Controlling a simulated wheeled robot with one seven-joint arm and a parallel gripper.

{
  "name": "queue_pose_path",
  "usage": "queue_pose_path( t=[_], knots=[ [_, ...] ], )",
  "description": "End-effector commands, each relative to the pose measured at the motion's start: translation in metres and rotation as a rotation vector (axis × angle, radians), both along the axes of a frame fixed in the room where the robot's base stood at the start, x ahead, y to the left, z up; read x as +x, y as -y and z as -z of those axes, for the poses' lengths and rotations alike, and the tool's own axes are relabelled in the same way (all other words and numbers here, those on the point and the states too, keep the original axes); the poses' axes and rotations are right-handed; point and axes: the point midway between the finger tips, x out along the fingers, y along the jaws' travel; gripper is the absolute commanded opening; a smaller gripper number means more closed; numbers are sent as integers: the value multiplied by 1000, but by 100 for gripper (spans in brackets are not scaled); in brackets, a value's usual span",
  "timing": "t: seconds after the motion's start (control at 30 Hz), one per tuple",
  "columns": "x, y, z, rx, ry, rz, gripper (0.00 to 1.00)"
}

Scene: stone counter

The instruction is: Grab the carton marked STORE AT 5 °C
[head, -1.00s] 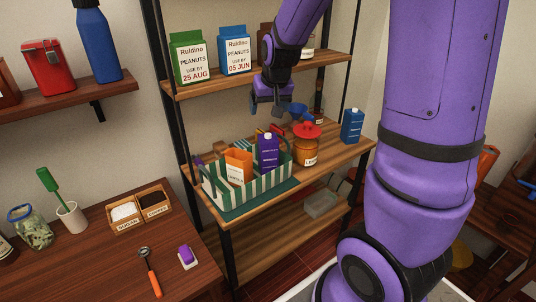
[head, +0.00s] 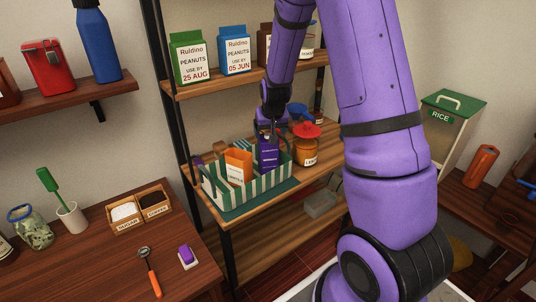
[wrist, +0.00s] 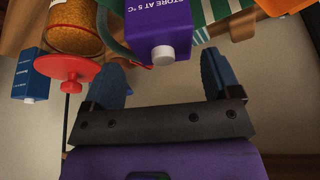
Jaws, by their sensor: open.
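The purple carton (head: 268,154) stands in the green-and-white striped basket (head: 245,200) on the middle shelf. In the wrist view the purple carton (wrist: 157,30) reads STORE AT 5 °C and has a white cap. My gripper (head: 270,136) is directly above the carton, pointing down. In the wrist view my gripper (wrist: 163,68) is open and empty, its blue fingers apart, with the carton's capped top just ahead of the gap between them. I cannot tell whether the fingertips have passed the carton's top.
A jar with a red lid (head: 306,145) stands right of the basket. The wrist view also shows a blue carton (wrist: 28,78). Peanut cartons (head: 234,52) line the shelf above.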

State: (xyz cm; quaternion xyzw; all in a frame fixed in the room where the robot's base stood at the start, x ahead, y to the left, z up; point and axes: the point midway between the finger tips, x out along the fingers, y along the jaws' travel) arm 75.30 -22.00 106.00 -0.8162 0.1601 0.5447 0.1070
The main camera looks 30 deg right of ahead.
Motion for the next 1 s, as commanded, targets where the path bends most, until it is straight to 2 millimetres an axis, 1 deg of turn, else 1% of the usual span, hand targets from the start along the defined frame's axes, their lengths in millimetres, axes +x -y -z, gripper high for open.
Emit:
queue_pose_path(
  t=[0.2,0.4,0.7,0.87,0.9,0.97,1.0],
  knots=[
    [7,1,27,1,-4,-1,83],
    [14,4,45,1,-3,1,83],
    [16,4,47,0,0,0,83],
    [16,4,47,0,-1,0,46],
    [16,4,47,0,-1,0,37],
    [16,4,47,0,-1,0,23],
    [16,4,47,0,-1,0,14]
  ],
)
